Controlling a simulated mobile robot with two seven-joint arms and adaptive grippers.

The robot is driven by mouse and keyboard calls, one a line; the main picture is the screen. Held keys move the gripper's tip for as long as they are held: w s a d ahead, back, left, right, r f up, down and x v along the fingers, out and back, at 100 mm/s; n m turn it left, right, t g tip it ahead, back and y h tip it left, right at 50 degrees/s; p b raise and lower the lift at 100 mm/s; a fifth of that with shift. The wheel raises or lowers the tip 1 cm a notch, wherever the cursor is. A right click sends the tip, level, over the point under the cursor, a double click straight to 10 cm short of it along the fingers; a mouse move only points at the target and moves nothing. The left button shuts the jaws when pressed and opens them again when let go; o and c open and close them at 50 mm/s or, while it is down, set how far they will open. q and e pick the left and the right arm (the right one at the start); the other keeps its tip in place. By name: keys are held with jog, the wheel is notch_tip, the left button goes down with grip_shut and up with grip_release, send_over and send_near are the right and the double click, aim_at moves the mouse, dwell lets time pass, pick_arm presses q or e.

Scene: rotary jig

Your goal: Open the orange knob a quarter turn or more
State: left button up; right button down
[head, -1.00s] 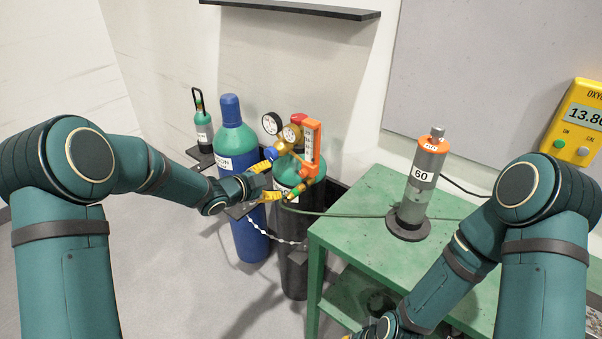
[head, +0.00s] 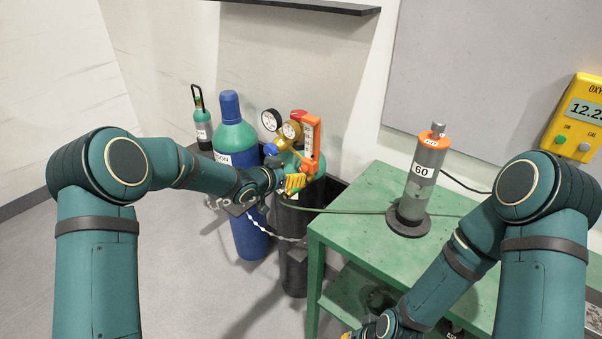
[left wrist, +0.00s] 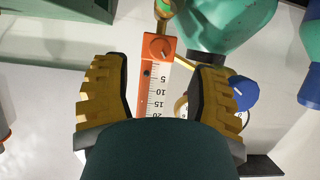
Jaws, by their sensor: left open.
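The orange knob (head: 307,164) sits at the lower end of the upright orange flowmeter (head: 312,135) on the regulator. In the left wrist view the knob (left wrist: 160,48) shows as a round face with a small pointer, next to the printed scale (left wrist: 158,90). My left gripper (head: 296,183) is just below and left of the knob in the head view. In the left wrist view its yellow fingers are spread, one on each side of the flowmeter, with the knob centred just beyond the tips. I see no contact. Only a yellow bit of my right gripper shows at the bottom edge.
A blue cylinder (head: 240,190) stands left of the dark cylinder (head: 293,255) bearing the regulator. Gauges (head: 272,120) sit beside the flowmeter. A green hose (head: 350,210) runs to the green table (head: 365,190), which holds a grey cylinder marked 60 (head: 424,170). A yellow oxygen meter hangs at right.

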aim_at(301, 170)
pick_arm(q)
jog(key=x, duration=0.5)
jog(key=shift+w+d+f, duration=0.1)
jog(key=shift+w+d, duration=0.1)
jog(key=shift+w, duration=0.1)
grip_shut()
